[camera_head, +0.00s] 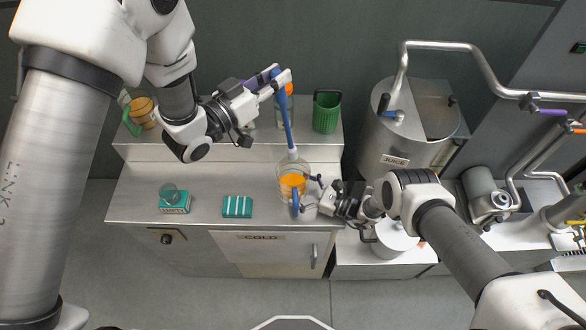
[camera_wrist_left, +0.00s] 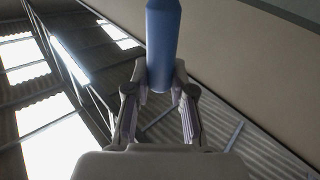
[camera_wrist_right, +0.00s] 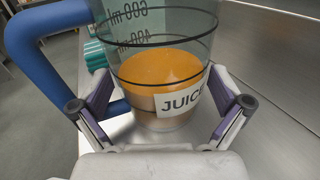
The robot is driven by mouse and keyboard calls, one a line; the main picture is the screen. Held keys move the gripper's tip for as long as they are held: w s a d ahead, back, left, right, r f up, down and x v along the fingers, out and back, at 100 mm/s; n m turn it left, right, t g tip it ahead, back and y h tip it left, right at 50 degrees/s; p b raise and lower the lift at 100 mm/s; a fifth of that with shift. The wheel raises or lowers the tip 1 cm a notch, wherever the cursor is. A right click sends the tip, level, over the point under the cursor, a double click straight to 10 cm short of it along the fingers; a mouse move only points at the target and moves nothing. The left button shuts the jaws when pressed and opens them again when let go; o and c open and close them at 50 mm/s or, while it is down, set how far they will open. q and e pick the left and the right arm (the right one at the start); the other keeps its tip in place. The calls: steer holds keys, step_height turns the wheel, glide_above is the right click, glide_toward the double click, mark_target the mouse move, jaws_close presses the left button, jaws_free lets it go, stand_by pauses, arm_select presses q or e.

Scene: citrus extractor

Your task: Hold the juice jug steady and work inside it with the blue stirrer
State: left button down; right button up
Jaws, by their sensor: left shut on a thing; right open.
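The clear juice jug (camera_head: 293,172), with a blue handle, stands on the steel counter. It holds orange juice, and its JUICE label (camera_wrist_right: 181,101) shows in the right wrist view. My left gripper (camera_head: 283,79) is shut on the blue stirrer (camera_head: 285,115), near its upper end. The stirrer hangs nearly upright, and its pale lower end (camera_head: 292,155) is at the jug's mouth. Whether it is inside the rim is unclear; no stirrer shows in the juice. My right gripper (camera_wrist_right: 160,106) is open, with a finger on either side of the jug; contact is unclear.
A green basket (camera_head: 327,112) and a green-handled jug (camera_head: 140,112) stand on the raised back shelf. A steel JUICE tank (camera_head: 405,135) and pipes stand at right.

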steer(key=v, duration=1.2)
